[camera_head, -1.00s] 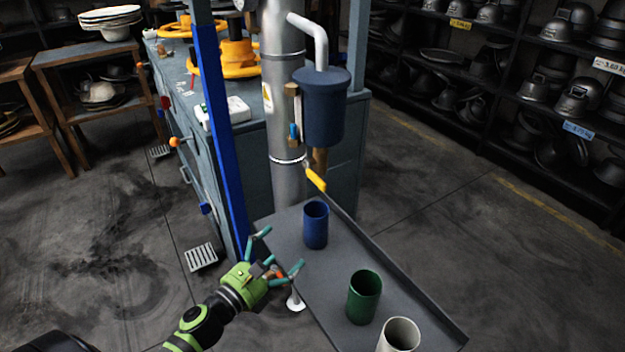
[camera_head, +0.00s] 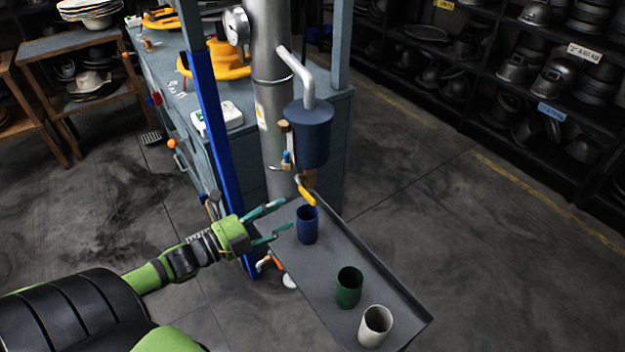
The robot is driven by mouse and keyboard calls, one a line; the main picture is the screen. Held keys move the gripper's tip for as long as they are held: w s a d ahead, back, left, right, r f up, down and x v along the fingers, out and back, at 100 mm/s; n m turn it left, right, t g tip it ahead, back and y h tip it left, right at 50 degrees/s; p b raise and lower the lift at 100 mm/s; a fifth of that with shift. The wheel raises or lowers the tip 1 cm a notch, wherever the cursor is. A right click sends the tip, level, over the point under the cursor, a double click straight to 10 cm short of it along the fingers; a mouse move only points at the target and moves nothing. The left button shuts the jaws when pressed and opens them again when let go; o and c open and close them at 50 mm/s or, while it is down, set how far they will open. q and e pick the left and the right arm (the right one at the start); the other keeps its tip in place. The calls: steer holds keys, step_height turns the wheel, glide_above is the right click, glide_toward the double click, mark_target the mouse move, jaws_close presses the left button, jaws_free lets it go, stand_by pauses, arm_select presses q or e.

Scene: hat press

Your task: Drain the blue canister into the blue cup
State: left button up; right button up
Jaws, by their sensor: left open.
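The blue canister (camera_head: 313,135) is fixed to the side of the silver pipe, above the tray. A yellow-handled valve (camera_head: 306,193) hangs below it. The blue cup (camera_head: 307,225) stands upright at the far end of the grey tray (camera_head: 322,274), just under the valve. My left gripper (camera_head: 283,219) is open and empty, its teal fingers spread toward the blue cup from the left. I cannot tell if a fingertip touches the cup. My right gripper is not in view.
A green cup (camera_head: 349,288) and a white cup (camera_head: 375,326) stand on the nearer part of the tray. A blue post (camera_head: 217,130) rises just behind my left gripper. The workbench (camera_head: 245,150) is behind it. Floor is clear to the right.

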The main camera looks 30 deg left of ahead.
mark_target(307, 193)
arm_select(q)
steer(key=x, duration=0.7)
steer(key=shift+r+n+p, duration=0.15)
steer(key=shift+n+p, duration=0.15)
jaws_close()
